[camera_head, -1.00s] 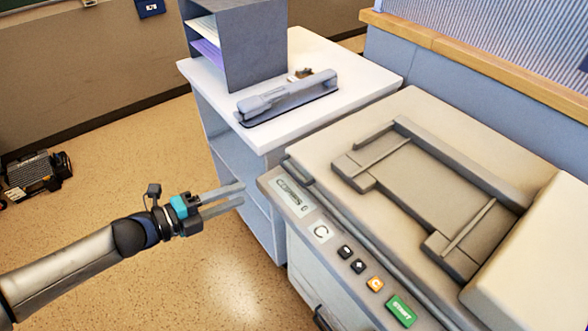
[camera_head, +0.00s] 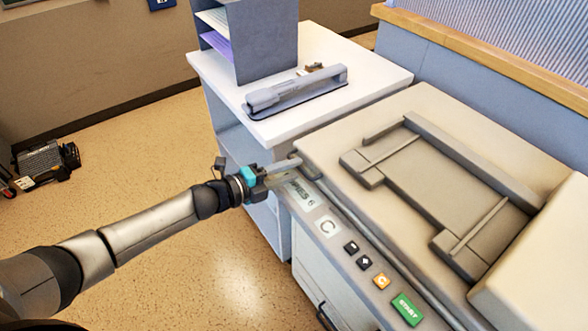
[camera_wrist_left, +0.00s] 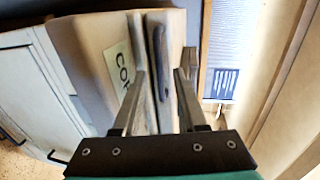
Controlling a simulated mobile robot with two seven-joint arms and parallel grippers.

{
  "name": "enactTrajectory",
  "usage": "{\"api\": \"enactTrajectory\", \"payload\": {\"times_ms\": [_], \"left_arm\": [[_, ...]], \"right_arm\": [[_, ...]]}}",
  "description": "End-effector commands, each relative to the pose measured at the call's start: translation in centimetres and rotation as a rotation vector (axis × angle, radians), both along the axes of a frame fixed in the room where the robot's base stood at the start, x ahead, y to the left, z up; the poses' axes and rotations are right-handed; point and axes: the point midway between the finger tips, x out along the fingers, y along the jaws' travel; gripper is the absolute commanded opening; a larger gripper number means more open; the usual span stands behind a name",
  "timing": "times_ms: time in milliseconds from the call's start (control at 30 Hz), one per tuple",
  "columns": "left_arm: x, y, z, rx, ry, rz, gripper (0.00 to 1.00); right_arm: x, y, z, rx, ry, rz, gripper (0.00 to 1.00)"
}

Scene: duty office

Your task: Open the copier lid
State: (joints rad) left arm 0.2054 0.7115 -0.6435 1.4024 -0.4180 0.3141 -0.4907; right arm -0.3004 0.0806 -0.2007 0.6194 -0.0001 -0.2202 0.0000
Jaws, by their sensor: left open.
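The beige copier lid (camera_head: 330,148) lies shut on the copier (camera_head: 312,268), with a raised paper tray frame on top. A small dark grip (camera_head: 312,168) is on the lid's front edge near its left corner. My left gripper (camera_head: 289,170) is open at that corner, just left of the grip. In the left wrist view, its fingers (camera_wrist_left: 160,80) stand apart, with the lid's edge and the dark grip (camera_wrist_left: 158,62) showing between and beyond them. I cannot tell whether they touch. My right gripper is not in view.
A white cabinet (camera_head: 355,78) stands behind the gripper, carrying a grey stapler-like device (camera_head: 295,92) and a file holder (camera_head: 262,45). The control panel (camera_head: 345,245) runs along the copier's front. A partition (camera_head: 480,75) is behind.

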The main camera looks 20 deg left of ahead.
Motion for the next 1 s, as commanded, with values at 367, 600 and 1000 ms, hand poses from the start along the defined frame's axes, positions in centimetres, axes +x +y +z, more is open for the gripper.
{"api": "enactTrajectory", "payload": {"times_ms": [367,600,1000], "left_arm": [[1.09,-0.91,-0.31,0.001,0.000,-0.001,0.41],[1.06,-0.89,-0.29,0.001,0.000,-0.001,0.29],[1.05,-0.87,-0.30,0.001,0.000,-0.001,0.00]], "right_arm": [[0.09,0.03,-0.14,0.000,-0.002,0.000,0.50],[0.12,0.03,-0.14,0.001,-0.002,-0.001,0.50],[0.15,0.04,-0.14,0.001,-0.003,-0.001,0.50]]}}
